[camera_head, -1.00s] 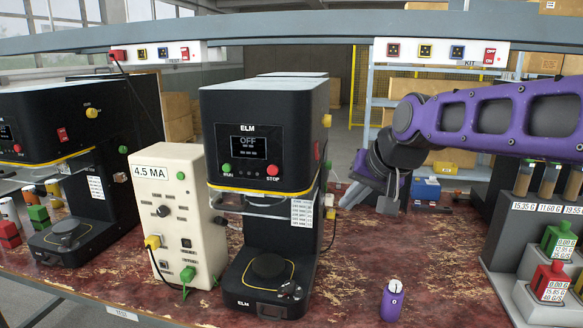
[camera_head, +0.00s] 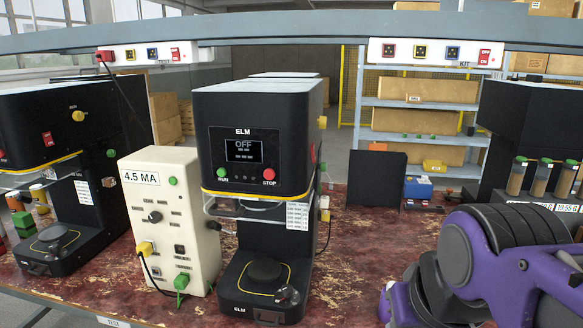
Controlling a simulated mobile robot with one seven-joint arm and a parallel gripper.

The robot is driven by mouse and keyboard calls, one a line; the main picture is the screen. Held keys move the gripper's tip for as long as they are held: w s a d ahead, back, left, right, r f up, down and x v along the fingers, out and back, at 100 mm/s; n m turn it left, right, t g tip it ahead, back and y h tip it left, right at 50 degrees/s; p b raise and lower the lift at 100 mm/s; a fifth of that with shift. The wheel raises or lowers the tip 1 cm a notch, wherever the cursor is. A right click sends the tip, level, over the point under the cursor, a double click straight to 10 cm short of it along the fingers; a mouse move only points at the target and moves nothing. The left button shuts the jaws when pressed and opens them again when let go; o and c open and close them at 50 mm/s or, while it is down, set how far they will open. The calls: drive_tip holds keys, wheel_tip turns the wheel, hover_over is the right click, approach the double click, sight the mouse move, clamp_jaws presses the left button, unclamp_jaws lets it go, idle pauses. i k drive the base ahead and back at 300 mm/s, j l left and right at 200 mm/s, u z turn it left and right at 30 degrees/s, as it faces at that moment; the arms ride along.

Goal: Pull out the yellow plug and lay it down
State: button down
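The yellow plug (camera_head: 146,247) sits in the front of a cream box (camera_head: 172,215) marked 4.5 MA, low on its left side. A dark cable hangs from the plug down to the table. A green plug (camera_head: 181,281) sits lower on the same box, to the right. My purple arm fills the lower right corner, well to the right of the box and the plug. The fingers of my gripper do not show; they are hidden or below the picture's edge.
A black ELM machine (camera_head: 255,140) stands right beside the cream box; another black machine (camera_head: 50,130) stands left. A black panel (camera_head: 375,178) and a blue bin (camera_head: 418,189) stand behind. The red worn tabletop (camera_head: 350,250) is clear right of the ELM machine.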

sight(145, 249)
drive_tip(key=u, duration=1.35)
drive_tip(key=i+j+z, duration=0.35)
drive_tip(key=j, duration=0.3)
drive_tip(key=i+j+z, duration=0.2)
drive_tip(key=j, duration=0.15)
drive_tip(key=i+j+z, duration=0.2)
drive_tip(key=j, duration=0.15)
drive_tip(key=j+z, duration=0.15)
drive_tip(key=j, duration=0.25)
drive_tip(key=i+j+z, duration=0.2)
drive_tip(key=j, duration=0.2)
drive_tip(key=k, duration=0.1)
